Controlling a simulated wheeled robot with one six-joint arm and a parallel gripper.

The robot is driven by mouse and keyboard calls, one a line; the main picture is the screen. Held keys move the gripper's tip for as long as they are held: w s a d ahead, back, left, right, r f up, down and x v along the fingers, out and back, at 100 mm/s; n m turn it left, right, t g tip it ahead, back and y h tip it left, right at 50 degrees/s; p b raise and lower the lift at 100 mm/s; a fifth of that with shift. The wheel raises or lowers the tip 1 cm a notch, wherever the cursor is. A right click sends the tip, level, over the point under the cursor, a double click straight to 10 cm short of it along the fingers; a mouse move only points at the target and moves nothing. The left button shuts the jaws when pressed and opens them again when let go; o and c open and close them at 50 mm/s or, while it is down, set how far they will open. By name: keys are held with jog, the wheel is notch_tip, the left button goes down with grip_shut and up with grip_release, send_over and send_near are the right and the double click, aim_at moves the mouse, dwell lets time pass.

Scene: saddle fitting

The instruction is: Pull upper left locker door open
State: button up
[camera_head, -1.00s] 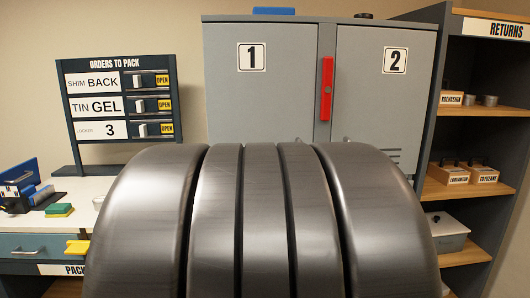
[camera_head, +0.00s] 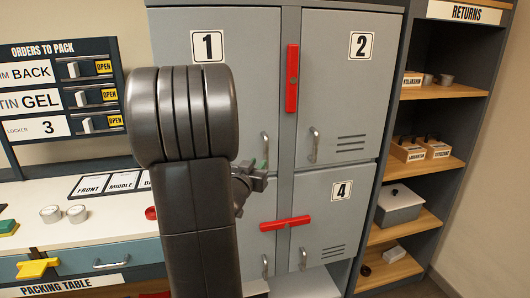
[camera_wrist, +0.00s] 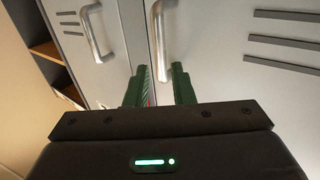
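The upper left locker door (camera_head: 250,82), marked 1, looks closed; my arm hides its lower left part. Its metal handle (camera_head: 265,148) is near the door's right edge. My gripper (camera_head: 262,174) is just below that handle, close to the door front. In the wrist view my gripper's two green fingers (camera_wrist: 160,72) are apart, with a handle (camera_wrist: 160,35), which looks like that of door 1, lined up with the gap between them. I cannot tell whether the fingers touch it.
Door 2 (camera_head: 339,80) is beside door 1, with its own handle (camera_head: 314,145). A red upright bar (camera_head: 292,78) sits between them. A red crosswise bar (camera_head: 285,223) sits lower, by door 4 (camera_head: 334,205). Shelves (camera_head: 440,90) stand right; a packing table (camera_head: 110,228) stands left.

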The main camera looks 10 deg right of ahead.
aim_at(265, 154)
jog(key=p+x, duration=0.1)
jog(key=x, duration=0.7)
jog(key=shift+w+d, duration=0.15)
jog(key=shift+w, duration=0.2)
grip_shut()
